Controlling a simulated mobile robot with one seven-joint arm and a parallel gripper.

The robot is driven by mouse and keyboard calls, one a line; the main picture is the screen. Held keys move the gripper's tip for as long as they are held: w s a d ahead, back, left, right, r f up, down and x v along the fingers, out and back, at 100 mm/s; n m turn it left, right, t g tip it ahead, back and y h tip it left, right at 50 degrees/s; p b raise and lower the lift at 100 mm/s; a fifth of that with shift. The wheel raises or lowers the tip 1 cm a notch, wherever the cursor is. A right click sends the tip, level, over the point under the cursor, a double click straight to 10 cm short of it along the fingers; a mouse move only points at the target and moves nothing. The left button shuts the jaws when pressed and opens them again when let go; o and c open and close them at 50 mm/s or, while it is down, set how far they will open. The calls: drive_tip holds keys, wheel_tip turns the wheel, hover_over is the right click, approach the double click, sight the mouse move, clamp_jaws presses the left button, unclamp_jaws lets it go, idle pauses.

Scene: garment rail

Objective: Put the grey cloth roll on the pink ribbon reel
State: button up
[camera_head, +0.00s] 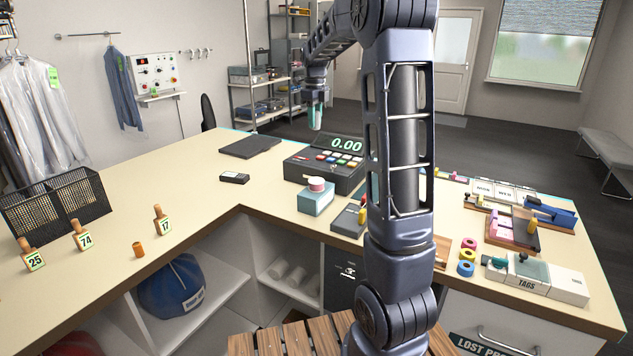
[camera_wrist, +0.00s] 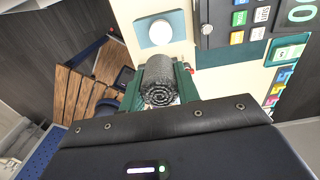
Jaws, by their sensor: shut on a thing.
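My gripper (camera_head: 316,117) hangs above the counter in the head view, over the area behind the cash register. In the wrist view its green fingers (camera_wrist: 160,92) are shut on the grey cloth roll (camera_wrist: 159,78), whose spiral end faces the camera. In the head view the roll cannot be made out clearly between the fingers. The pink ribbon reel (camera_head: 316,184), with a whitish top, lies flat on a teal-and-white box (camera_head: 315,203) in front of the register. The reel's pale round top (camera_wrist: 159,32) shows in the wrist view, apart from the roll.
The cash register (camera_head: 325,166) stands just behind the reel's box. A small dark device (camera_head: 234,178) and a black pad (camera_head: 250,146) lie to the left. Numbered tag stands and a wire basket (camera_head: 55,203) occupy the left counter. The counter between is mostly clear.

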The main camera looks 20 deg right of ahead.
drive_tip(key=shift+s+d+f, duration=0.15)
drive_tip(key=shift+d+f, duration=0.1)
drive_tip(key=shift+f, duration=0.05)
wheel_tip(320, 180, down, 19)
drive_tip(key=shift+f, duration=0.2)
drive_tip(key=shift+f, duration=0.15)
drive_tip(key=o, duration=0.9)
drive_tip(key=shift+o, duration=0.2)
